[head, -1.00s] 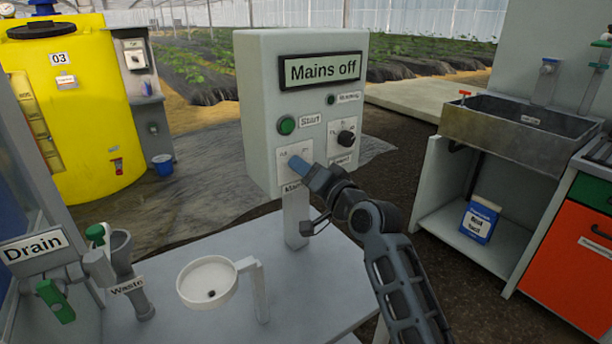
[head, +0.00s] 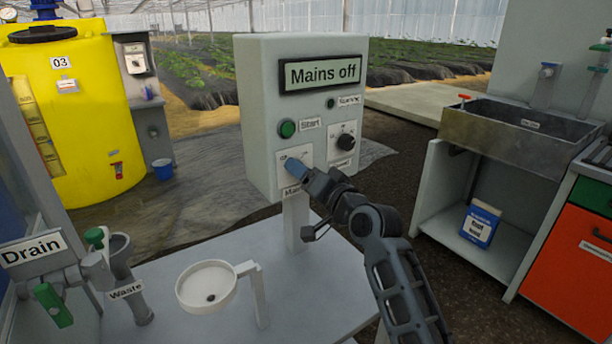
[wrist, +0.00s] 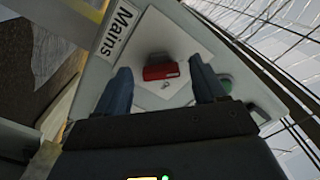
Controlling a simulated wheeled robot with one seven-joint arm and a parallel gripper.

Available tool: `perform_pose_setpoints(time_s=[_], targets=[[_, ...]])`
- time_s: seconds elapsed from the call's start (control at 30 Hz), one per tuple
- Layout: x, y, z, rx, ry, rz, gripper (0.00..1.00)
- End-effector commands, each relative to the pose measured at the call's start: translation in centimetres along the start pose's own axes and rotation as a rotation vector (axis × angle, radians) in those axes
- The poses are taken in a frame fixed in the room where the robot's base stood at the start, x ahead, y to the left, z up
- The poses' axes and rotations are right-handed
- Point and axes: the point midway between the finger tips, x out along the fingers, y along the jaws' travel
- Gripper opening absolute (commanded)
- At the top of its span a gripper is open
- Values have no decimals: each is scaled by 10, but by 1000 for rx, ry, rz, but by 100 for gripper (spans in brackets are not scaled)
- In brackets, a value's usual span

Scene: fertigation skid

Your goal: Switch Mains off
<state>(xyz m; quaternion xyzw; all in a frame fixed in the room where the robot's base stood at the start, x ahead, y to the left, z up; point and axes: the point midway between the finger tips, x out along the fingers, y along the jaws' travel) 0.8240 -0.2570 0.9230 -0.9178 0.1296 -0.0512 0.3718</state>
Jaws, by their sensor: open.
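The grey control box (head: 258,130) stands on a post, and its display (head: 320,73) reads "Mains off". The Mains switch shows in the wrist view as a red handle (wrist: 161,72) on a white plate (wrist: 184,42), beside the "Mains" label (wrist: 117,31). In the head view my gripper hides the switch. My gripper (head: 291,165) is in front of the plate. In the wrist view its two blue fingers (wrist: 160,88) are apart, one on each side of the red handle, with visible gaps between them and it.
A green Start button (head: 287,129) and a black knob (head: 346,142) are on the same panel. Below stands a bench with a white round cup (head: 206,287) on an arm. A Drain sign (head: 32,248) and a green-handled valve (head: 53,305) are at left, a sink (head: 520,125) at right.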

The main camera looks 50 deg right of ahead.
Motion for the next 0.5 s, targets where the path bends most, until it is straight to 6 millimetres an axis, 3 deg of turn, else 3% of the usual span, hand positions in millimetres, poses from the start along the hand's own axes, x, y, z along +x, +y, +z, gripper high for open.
perform_pose_setpoints(time_s=[0.27,0.5], targets=[[-6,0,0,0,1,0,70],[-42,1,0,0,1,0,70]])
